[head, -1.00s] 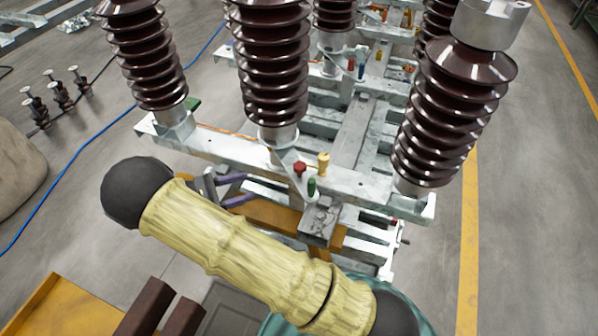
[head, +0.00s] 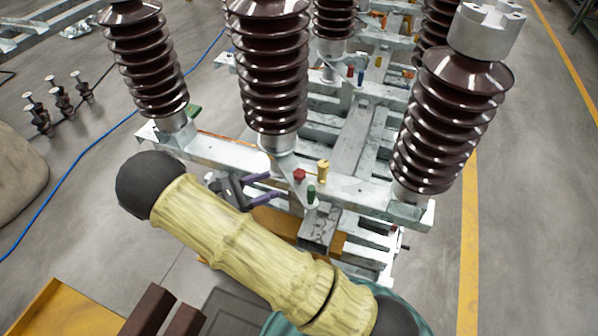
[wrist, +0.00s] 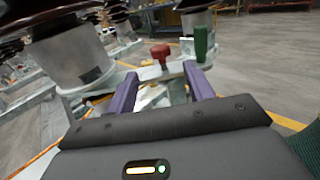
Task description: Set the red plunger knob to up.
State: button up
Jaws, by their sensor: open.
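The red plunger knob (head: 300,175) stands on the pale metal bracket at the front of the frame, below the middle insulator. In the wrist view the red knob (wrist: 160,53) shows ahead, between the two purple fingers and beyond their tips. My gripper (head: 271,187) is open and empty, just left of the knob, its purple fingers pointing right towards it. The same gripper (wrist: 158,82) fills the lower wrist view. A green knob (head: 311,192) stands just right of and below the red one; it also shows in the wrist view (wrist: 201,44), beyond the right finger.
A yellow knob (head: 323,170) stands right of the red one. Ribbed brown insulators (head: 268,70) rise close behind, with another (head: 450,120) at the right. The steel frame (head: 375,190) runs across beneath them. Open floor (head: 520,240) lies to the right.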

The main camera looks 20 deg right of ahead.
aim_at(294, 177)
jog(key=d, duration=0.3)
jog(key=w+d+p, duration=0.1)
jog(key=d, duration=0.6)
jog(key=shift+w, duration=0.25)
